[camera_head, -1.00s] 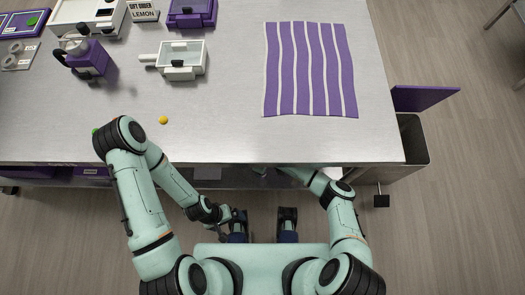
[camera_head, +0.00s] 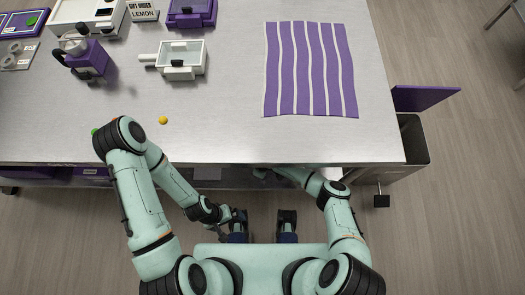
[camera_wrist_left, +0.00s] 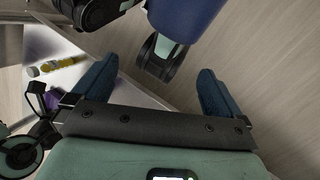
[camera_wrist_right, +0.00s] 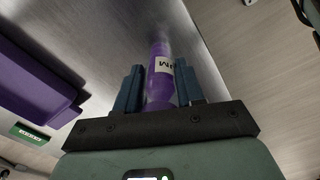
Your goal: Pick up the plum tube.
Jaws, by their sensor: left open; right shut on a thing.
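The plum tube (camera_wrist_right: 160,78) is purple with a white label, of which the letters "UM" show at least in part. In the right wrist view it stands between the fingers of my right gripper (camera_wrist_right: 160,88), which is shut on it. In the head view that gripper and the tube are hidden under the table's front edge.
The steel table (camera_head: 220,135) bears a striped purple cloth (camera_head: 310,70), a white pan (camera_head: 182,60) and a small yellow ball (camera_head: 163,120). A grey bin (camera_head: 410,140) stands at the right end. A purple drawer-like part (camera_wrist_right: 35,75) shows beside my right gripper.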

